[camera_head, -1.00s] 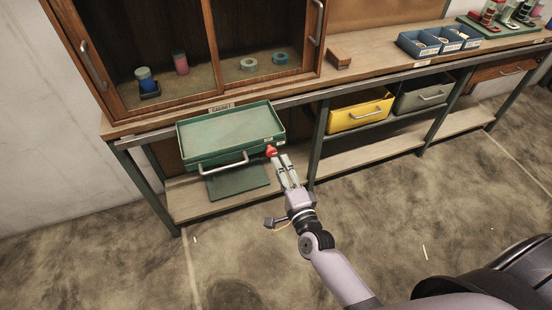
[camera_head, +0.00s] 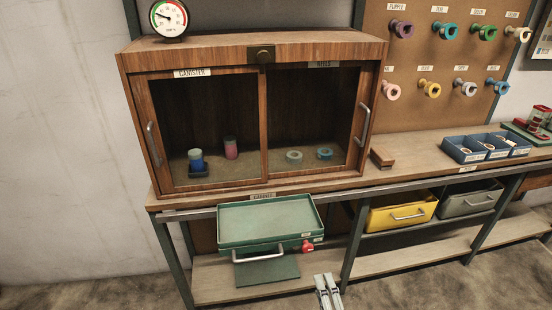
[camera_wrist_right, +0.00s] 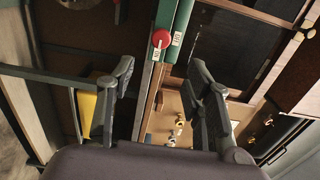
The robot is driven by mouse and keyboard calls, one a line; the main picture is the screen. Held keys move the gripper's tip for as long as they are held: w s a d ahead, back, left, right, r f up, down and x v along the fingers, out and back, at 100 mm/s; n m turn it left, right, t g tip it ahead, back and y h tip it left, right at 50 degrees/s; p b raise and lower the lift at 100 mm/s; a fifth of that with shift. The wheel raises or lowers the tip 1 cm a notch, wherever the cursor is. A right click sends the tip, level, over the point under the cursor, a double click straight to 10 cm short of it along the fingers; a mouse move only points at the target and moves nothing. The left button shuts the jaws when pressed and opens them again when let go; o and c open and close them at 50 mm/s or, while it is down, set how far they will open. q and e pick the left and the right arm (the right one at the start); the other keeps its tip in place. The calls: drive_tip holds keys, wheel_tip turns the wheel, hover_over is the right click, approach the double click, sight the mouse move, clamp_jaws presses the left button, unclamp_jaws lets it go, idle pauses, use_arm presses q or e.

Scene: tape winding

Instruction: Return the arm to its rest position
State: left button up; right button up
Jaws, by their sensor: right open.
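My right gripper (camera_head: 328,291) shows at the bottom edge of the head view, below and right of the green tray-like drawer (camera_head: 265,226). Only its fingers show there; the rest of the arm is out of frame. In the right wrist view the right gripper (camera_wrist_right: 165,95) has its two fingers wide apart with nothing between them in its grip. A red knob (camera_head: 307,246) sits at the drawer's right front corner and also shows in the wrist view (camera_wrist_right: 161,39), beyond the fingertips. My left gripper is in neither view.
A wooden cabinet (camera_head: 257,50) with a gauge (camera_head: 169,18) on top stands on the bench. The drawer juts out in front of the bench edge.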

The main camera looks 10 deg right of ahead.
drive_tip(key=s+f+n+g+y+p, duration=0.1)
drive_tip(key=s+f+n+g, duration=0.4)
drive_tip(key=f, duration=0.8)
drive_tip(key=s+f+n+g, duration=0.3)
drive_tip(key=s+f+n, duration=0.35)
drive_tip(key=f, duration=0.65)
drive_tip(key=s+d+f+n+g, duration=0.2)
drive_tip(key=s+f, duration=0.3)
drive_tip(key=s, duration=0.4)
drive_tip(key=s+d+f+n+g+h, duration=0.1)
drive_tip(key=s+f+n+g, duration=0.2)
drive_tip(key=s, duration=0.6)
drive_tip(key=s+d+f+n+g+p, duration=0.1)
drive_tip(key=s+d+f+n+g, duration=0.1)
drive_tip(key=s+f, duration=0.5)
drive_tip(key=shift+s+d+f+n+g+h, duration=0.3)
drive_tip(key=shift+s+f+n+g, duration=0.1)
drive_tip(key=shift+s+n+g, duration=0.55)
